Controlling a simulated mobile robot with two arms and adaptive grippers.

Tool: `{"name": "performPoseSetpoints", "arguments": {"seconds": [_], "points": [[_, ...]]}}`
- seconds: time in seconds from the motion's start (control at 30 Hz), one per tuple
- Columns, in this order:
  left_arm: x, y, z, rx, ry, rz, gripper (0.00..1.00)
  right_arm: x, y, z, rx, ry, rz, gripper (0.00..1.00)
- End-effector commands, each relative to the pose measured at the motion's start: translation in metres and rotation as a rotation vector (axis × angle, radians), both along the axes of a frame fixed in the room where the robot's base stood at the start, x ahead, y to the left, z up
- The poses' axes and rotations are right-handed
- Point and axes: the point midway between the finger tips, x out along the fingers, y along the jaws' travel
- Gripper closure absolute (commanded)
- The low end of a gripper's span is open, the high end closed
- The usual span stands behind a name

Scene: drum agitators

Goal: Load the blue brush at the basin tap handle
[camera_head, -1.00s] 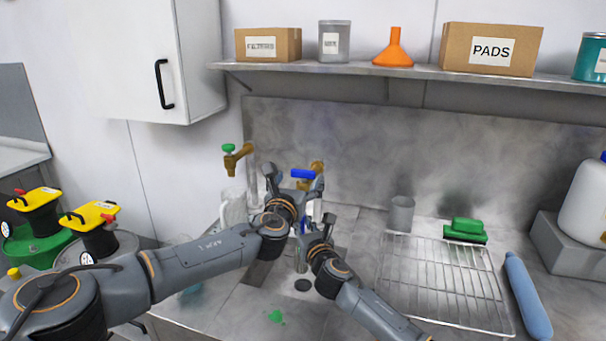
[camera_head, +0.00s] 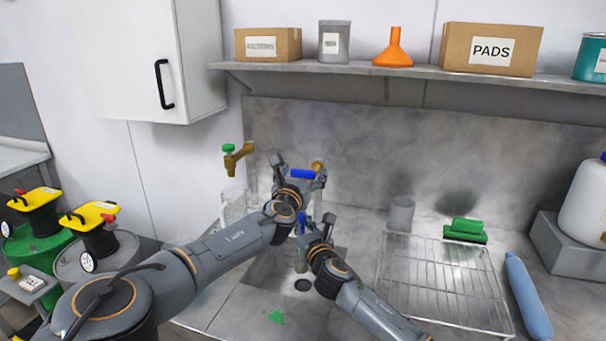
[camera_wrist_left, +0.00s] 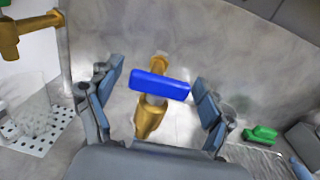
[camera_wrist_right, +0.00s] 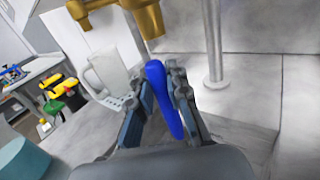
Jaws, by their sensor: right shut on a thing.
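The blue tap handle (camera_head: 302,174) sits on a brass tap at the back of the basin. My left gripper (camera_head: 299,164) is open, with its fingers on either side of the handle. In the left wrist view the handle (camera_wrist_left: 160,86) lies crosswise between the spread fingers (camera_wrist_left: 157,78), with gaps showing at both ends. My right gripper (camera_head: 313,220) is below it, over the basin. In the right wrist view it (camera_wrist_right: 160,88) is shut on the blue brush (camera_wrist_right: 163,92), whose handle slants between the fingers.
A brass tap with a green handle (camera_head: 229,148) is to the left, above a clear jug (camera_head: 232,207). A shelf (camera_head: 420,72) runs above.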

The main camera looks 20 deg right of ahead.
Motion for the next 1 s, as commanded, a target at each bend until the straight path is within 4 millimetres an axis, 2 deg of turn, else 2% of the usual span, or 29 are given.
{"name": "performPoseSetpoints", "arguments": {"seconds": [0.03, 0.2, 0.23, 0.6, 0.83, 0.87, 0.97, 1.0], "points": [[0.0, 0.0001, -0.0001, 0.0, 0.0, 0.0, 0.35, 0.0001, 0.0001, 0.0004, 0.0, -0.001, 0.0, 1.0], [0.0001, 0.0003, -0.0001, 0.0, 0.0, 0.0, 0.7, 0.0, 0.0001, 0.0004, 0.0, -0.001, 0.0, 1.0], [0.0001, 0.0003, 0.0, 0.0, 0.0, 0.001, 0.72, 0.0001, 0.0001, 0.0003, 0.0, -0.001, 0.0, 1.0], [0.0, 0.0001, 0.0001, -0.002, 0.001, 0.112, 0.72, 0.0, 0.0, 0.0004, 0.0, -0.001, 0.0, 1.0], [0.0, 0.0002, 0.0003, 0.0, 0.0, 0.113, 0.72, 0.0, 0.0, 0.0004, 0.0, -0.001, 0.0, 1.0], [0.0, 0.0002, 0.0003, 0.0, 0.0, 0.113, 0.39, 0.0, 0.0, 0.0004, 0.0, -0.001, 0.0, 1.0], [0.0001, 0.0003, 0.0002, 0.0, 0.0, 0.113, 0.18, 0.0, 0.0, 0.0004, 0.0, -0.001, 0.0, 1.0], [0.0001, 0.0003, 0.0002, 0.0, 0.0, 0.113, 0.17, 0.0, 0.0, 0.0003, 0.0, 0.0, 0.0, 1.0]]}}
